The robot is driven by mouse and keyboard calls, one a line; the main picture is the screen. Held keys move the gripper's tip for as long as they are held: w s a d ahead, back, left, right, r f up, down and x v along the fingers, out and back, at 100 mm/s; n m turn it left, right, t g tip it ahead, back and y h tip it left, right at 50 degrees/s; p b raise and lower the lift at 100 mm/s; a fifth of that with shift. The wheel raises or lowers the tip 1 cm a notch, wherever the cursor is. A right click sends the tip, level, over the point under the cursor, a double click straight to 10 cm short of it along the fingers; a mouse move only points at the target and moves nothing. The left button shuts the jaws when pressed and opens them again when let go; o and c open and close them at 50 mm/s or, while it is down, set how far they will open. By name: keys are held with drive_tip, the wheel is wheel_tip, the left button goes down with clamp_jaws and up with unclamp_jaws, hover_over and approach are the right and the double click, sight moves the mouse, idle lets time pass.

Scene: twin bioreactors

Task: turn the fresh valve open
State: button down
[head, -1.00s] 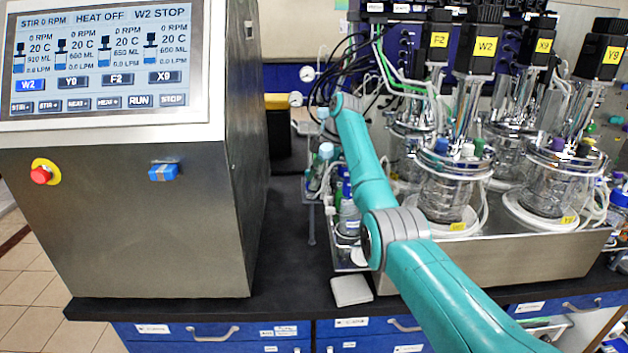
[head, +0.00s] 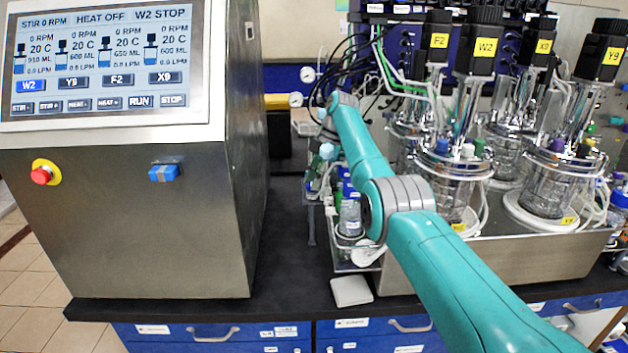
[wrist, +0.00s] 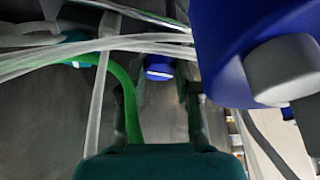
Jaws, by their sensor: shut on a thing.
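In the wrist view my gripper (wrist: 160,82) has its two dark fingers apart on either side of a small blue piece with a pale band (wrist: 158,68). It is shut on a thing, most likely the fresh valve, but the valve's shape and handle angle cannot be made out. A green tube (wrist: 125,85) bends down beside the left finger. In the head view my arm reaches back to the tubing beside the reactors, and the fingers are hidden there.
Clear tubes (wrist: 100,50) cross close above the fingers. A large blue part with a grey knob (wrist: 285,72) fills the wrist view's upper right. In the head view, glass reactors (head: 450,190) stand right of my arm, small bottles (head: 350,215) beneath it, and the control cabinet (head: 130,230) at left.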

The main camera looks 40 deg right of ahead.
drive_tip(key=c, duration=0.8)
unclamp_jaws()
drive_tip(key=shift+f, duration=0.1)
